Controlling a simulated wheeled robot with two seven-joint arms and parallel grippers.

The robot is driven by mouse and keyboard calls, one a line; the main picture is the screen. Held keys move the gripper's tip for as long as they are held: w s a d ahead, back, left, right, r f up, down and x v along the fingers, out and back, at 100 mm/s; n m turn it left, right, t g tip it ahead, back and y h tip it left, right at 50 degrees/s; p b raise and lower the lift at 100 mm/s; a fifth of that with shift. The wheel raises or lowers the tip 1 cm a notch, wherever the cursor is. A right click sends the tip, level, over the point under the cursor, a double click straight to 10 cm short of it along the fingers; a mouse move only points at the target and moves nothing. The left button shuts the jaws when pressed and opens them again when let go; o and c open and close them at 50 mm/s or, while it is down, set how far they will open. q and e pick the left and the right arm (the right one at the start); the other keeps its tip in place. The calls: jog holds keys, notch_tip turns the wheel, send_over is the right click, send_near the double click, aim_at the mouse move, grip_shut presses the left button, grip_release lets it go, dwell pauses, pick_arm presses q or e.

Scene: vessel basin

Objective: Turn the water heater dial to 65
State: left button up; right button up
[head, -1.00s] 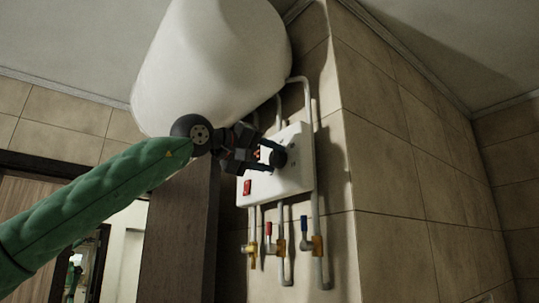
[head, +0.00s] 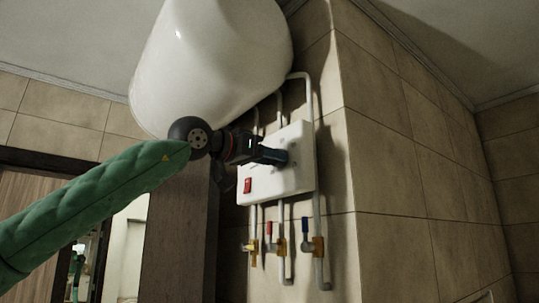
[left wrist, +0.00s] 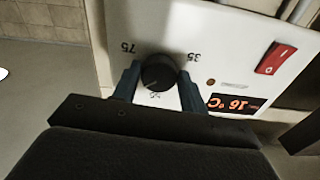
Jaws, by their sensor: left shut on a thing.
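The white water heater control panel (head: 298,180) is on the tiled wall under the tank, and it fills the top of the left wrist view (left wrist: 205,30). The round black dial (left wrist: 158,73) has "75" and "35" printed on either side and "55" below, upside down in this view. A pale mark shows on the dial's lower left. My left gripper (head: 278,156) is at the panel, its two fingers (left wrist: 159,85) on opposite sides of the dial and shut on it. In the head view the fingers mostly hide the dial. My right gripper is not in view.
A red switch (head: 248,185) and an orange lit display (left wrist: 236,103) are on the panel. The white tank (head: 215,60) hangs close above my left wrist. Pipes and valves with red and blue handles (head: 305,226) hang below. A dark wooden post (head: 180,235) stands left of the panel.

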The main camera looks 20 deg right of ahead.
pick_arm(q)
jog(key=shift+w+d+f+m, duration=0.1)
jog(key=shift+f+m, duration=0.1)
jog(key=shift+m, duration=0.4)
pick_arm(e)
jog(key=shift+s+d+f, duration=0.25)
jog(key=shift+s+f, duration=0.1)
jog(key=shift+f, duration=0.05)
pick_arm(q)
jog(key=o, duration=1)
jog(key=shift+w, duration=0.1)
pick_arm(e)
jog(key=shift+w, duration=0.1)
pick_arm(q)
jog(key=shift+r, duration=0.1)
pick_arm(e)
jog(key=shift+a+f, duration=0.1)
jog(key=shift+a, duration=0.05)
